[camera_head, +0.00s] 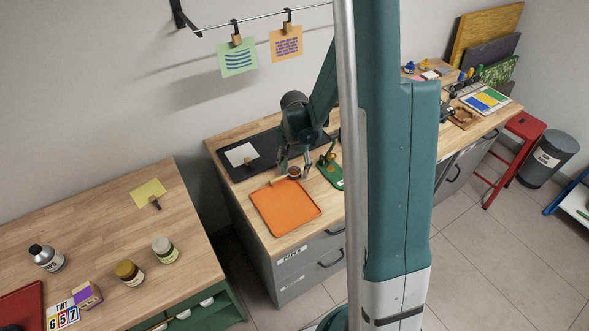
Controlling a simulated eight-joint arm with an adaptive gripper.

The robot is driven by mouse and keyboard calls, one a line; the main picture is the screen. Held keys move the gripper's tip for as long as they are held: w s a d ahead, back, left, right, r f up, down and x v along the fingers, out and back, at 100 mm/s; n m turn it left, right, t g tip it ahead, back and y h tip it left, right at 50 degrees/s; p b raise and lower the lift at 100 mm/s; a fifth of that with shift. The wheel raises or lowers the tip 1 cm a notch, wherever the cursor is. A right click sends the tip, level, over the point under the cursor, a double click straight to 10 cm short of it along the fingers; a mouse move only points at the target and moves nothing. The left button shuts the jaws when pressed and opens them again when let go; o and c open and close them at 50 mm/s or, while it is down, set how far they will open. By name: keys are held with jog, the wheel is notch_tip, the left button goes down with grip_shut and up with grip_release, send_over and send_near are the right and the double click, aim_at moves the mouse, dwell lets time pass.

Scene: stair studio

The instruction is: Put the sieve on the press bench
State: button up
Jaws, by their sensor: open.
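My gripper (295,166) is open, pointing down over the back of the middle bench (232,193). A small round dark-rimmed item (294,172), possibly the sieve, sits between or just below the fingertips. It is too small to identify surely, and I cannot tell whether the fingers touch it. It lies just behind an orange mat or tray (285,208). A green item with a yellowish part (331,172) is close to its right. No bench is clearly marked as the press bench; a farther wooden bench (493,120) at the right holds colourful prints and tools.
A dark mat (235,170) with a white card (241,154) lies behind the orange one. The left bench (110,215) holds bottles, a tint box and a yellow card. A red stool (524,127) and grey bin (548,157) stand right. My column hides part of the benches.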

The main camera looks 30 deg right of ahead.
jog(key=shift+r, duration=0.2)
notch_tip(320, 180, up, 12)
jog(key=p, duration=0.1)
dwell(0.8)
dwell(0.6)
jog(key=s+a+r+n+t, duration=0.35)
jog(key=s+a+r, duration=0.35)
jog(key=a+r, duration=0.4)
jog(key=s+a+r+n+t, duration=0.2)
jog(key=s+a+r+n, duration=0.1)
jog(key=s, duration=0.3)
jog(key=s+a+r+n+t, duration=0.1)
jog(key=s+a+r+n, duration=0.3)
jog(key=s, duration=0.3)
jog(key=shift+s+a+r+t, duration=0.2)
jog(key=shift+a+t, duration=0.15)
jog(key=shift+a, duration=0.15)
